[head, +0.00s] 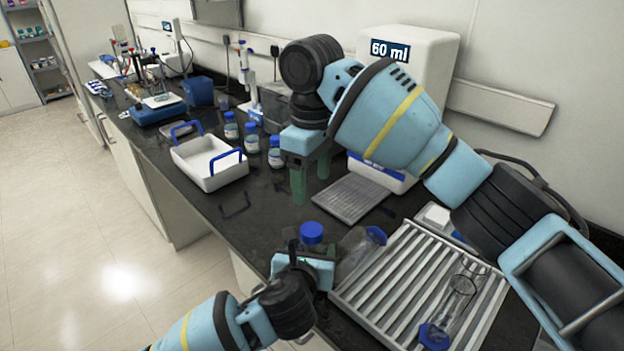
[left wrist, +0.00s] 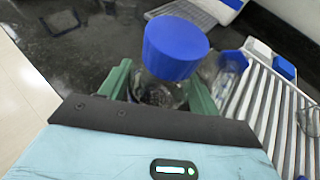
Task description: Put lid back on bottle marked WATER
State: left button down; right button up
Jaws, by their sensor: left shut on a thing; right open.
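My left gripper (head: 306,262) is low in the head view, at the near part of the black bench. In the left wrist view its green fingers (left wrist: 160,92) are shut on a clear bottle (left wrist: 155,91). A blue lid (left wrist: 175,48) sits at the bottle's top; the same lid shows in the head view (head: 312,233). No label on this bottle can be read, and its lower part is hidden. My right gripper (head: 311,182) is open and empty, green fingers pointing down above the bench. Several blue-capped bottles (head: 252,137) stand farther back; I cannot read WATER on any.
A clear blue-capped bottle (head: 358,246) lies tilted beside the held one. Another clear vessel (head: 457,298) lies on the ribbed rack (head: 392,285). A white tray with blue handles (head: 212,178) stands left. A white "60 ml" machine (head: 432,70) stands behind my right arm.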

pick_arm(q)
jog(key=shift+c, duration=1.4)
grip_release()
jog(key=shift+s, duration=0.1)
jog(key=v, duration=0.7)
jog(key=shift+s+r, duration=0.2)
jog(key=shift+s, duration=0.05)
jog(key=shift+a, duration=0.1)
